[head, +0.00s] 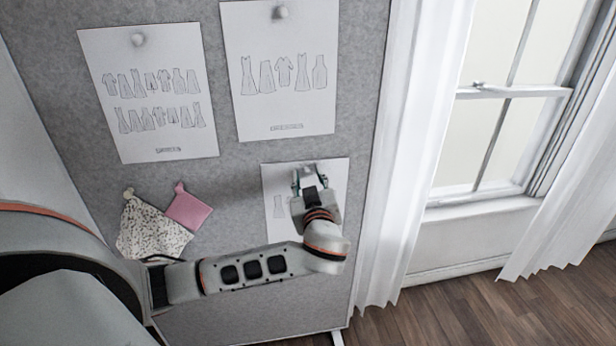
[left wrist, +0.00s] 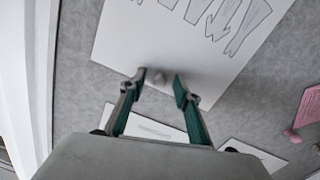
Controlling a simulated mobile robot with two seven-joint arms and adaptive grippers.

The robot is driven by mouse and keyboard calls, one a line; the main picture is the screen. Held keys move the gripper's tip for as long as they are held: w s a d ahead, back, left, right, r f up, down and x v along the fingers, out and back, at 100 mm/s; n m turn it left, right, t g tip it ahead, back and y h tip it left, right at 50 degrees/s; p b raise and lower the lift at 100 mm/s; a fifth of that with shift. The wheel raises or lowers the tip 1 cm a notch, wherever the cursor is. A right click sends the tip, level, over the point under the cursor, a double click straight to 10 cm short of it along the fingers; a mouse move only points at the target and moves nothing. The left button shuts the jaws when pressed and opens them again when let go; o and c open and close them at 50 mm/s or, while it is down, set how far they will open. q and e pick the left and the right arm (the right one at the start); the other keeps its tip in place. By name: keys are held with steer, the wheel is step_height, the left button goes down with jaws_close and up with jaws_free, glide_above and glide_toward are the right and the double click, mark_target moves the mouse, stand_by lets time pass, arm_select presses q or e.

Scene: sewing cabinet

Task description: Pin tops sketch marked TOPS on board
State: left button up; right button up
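A white sketch sheet (head: 275,212) with garment drawings is against the grey board at lower right; it also fills the upper part of the left wrist view (left wrist: 195,45). My left gripper (head: 307,172) covers much of it in the head view. In the left wrist view, its fingertips (left wrist: 160,80) are apart near the sheet's top edge, with nothing clearly gripped between them. A blurred pale spot shows between the fingers; I cannot tell what it is. Whether a pin holds this sheet is hidden, and I cannot read a TOPS label. My right gripper is not in view.
Two larger sketch sheets hang above on the board (head: 225,175), upper left (head: 160,95) and upper right (head: 285,100), each with a round pin at the top. Speckled (head: 150,228) and pink (head: 188,207) cloths hang at lower left. A white curtain (head: 400,150) stands close on the right.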

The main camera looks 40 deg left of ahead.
arm_select(q)
steer(key=v, duration=1.1)
steer(key=shift+s+d, duration=0.25)
steer(key=shift+s, duration=0.05)
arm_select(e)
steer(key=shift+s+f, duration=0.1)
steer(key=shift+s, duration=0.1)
